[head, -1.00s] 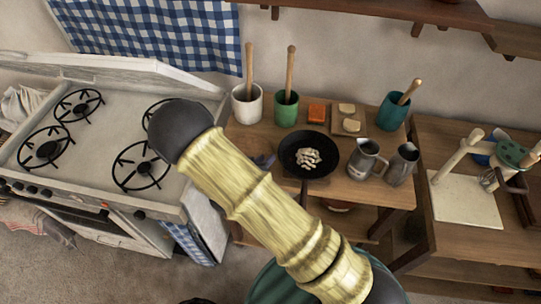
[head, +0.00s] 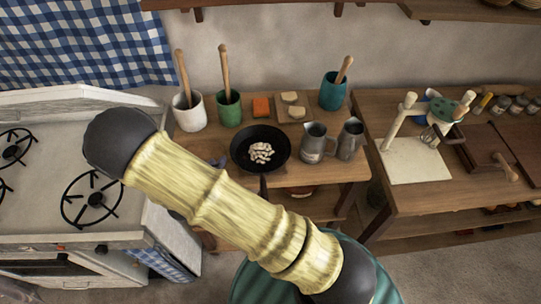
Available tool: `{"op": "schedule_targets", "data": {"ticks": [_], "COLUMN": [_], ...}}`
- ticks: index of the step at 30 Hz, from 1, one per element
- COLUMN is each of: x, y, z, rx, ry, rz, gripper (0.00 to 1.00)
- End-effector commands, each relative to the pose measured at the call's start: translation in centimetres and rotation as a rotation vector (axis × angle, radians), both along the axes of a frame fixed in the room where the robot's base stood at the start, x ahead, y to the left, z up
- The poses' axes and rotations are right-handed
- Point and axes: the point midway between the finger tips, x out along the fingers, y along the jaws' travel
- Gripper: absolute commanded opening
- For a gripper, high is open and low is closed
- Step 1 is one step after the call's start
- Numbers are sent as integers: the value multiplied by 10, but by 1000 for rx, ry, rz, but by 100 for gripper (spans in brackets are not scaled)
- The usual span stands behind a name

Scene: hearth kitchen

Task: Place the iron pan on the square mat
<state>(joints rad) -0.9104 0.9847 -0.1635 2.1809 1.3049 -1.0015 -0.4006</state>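The iron pan (head: 245,156) is black and round and sits on the wooden side table, with several pale pieces of food (head: 261,152) in it. Its handle (head: 263,188) points toward me and is partly hidden by my arm. No square mat can be told for sure; a pale square board (head: 415,167) lies on the wooden counter at the right, with a wooden rack standing at it. My arm crosses the lower middle of the view, but my gripper does not show.
Two metal jugs (head: 315,146) stand right of the pan. White, green and teal pots (head: 334,94) with wooden handles stand along the back. The stove (head: 30,205) is at left. A gap separates the side table from the right counter (head: 412,215).

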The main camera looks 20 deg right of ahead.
Motion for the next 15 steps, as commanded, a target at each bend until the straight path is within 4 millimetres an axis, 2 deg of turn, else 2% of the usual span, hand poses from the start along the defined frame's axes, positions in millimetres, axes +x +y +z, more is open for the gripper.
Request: {"op": "schedule_targets", "data": {"ticks": [3,8,11,15], "x": [12,19,14,-4], "y": [-9,-21,-33,-55], "z": [13,37,57,86], "rx": [130,331,429,529], "ry": [73,208,288,399], "rz": [6,48,78,119], "gripper": [28,28,28,28]}}
